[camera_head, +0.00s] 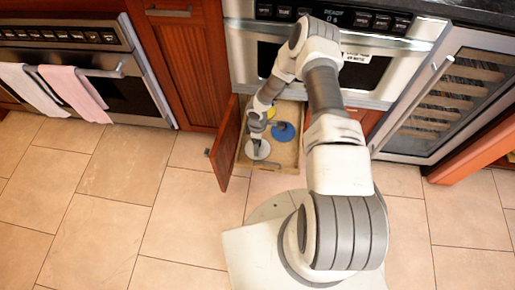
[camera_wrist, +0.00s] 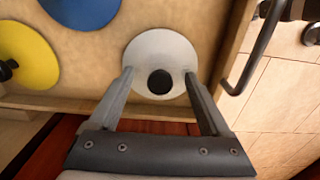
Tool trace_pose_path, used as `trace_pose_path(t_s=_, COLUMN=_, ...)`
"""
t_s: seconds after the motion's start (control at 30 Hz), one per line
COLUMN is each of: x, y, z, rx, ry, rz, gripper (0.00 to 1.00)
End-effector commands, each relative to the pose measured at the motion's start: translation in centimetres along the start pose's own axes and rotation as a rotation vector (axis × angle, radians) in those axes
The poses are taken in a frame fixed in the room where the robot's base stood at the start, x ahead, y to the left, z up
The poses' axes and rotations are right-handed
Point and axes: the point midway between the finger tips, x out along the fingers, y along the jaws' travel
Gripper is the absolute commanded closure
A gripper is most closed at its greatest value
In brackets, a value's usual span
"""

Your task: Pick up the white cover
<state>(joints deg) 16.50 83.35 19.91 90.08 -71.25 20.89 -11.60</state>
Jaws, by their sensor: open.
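The white cover (camera_wrist: 160,45) is a round disc with a black knob (camera_wrist: 160,82) in its middle, lying in an open wooden drawer. In the head view the white cover (camera_head: 258,151) shows at the drawer's front left. My gripper (camera_wrist: 159,72) is open, with one finger on each side of the black knob, over the white disc. The fingers look apart from the knob; whether the tips touch the disc I cannot tell. In the head view my gripper (camera_head: 256,140) is over the cover and partly hides it.
A blue cover (camera_head: 284,131) and a yellow cover (camera_head: 271,112) lie in the same drawer (camera_head: 243,160). The drawer front (camera_head: 222,152) has a dark bar handle (camera_wrist: 250,62). A microwave (camera_head: 400,45) is above, and a glass-door cooler (camera_head: 450,95) stands right. Floor to the left is clear.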

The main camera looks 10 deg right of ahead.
Motion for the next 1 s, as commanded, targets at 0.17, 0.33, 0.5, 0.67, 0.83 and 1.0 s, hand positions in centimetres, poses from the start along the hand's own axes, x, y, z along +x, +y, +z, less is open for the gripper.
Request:
trace_pose_path(t_s=0.17, x=-0.06, y=-0.01, z=0.0, rx=0.0, ry=0.0, rz=0.0, gripper=0.33)
trace_pose_path(t_s=0.33, x=-0.06, y=-0.02, z=0.0, rx=0.0, ry=0.0, rz=0.0, gripper=0.64)
trace_pose_path(t_s=0.5, x=-0.01, y=-0.07, z=0.02, rx=0.0, ry=-0.001, rz=-0.001, gripper=0.94)
trace_pose_path(t_s=0.67, x=0.03, y=-0.12, z=0.04, rx=0.0, ry=-0.001, rz=-0.002, gripper=1.0)
trace_pose_path(t_s=0.83, x=0.06, y=-0.16, z=0.06, rx=-0.001, ry=-0.002, rz=-0.003, gripper=1.0)
trace_pose_path(t_s=1.0, x=-0.56, y=-0.15, z=0.05, rx=-0.001, ry=-0.002, rz=-0.003, gripper=1.0)
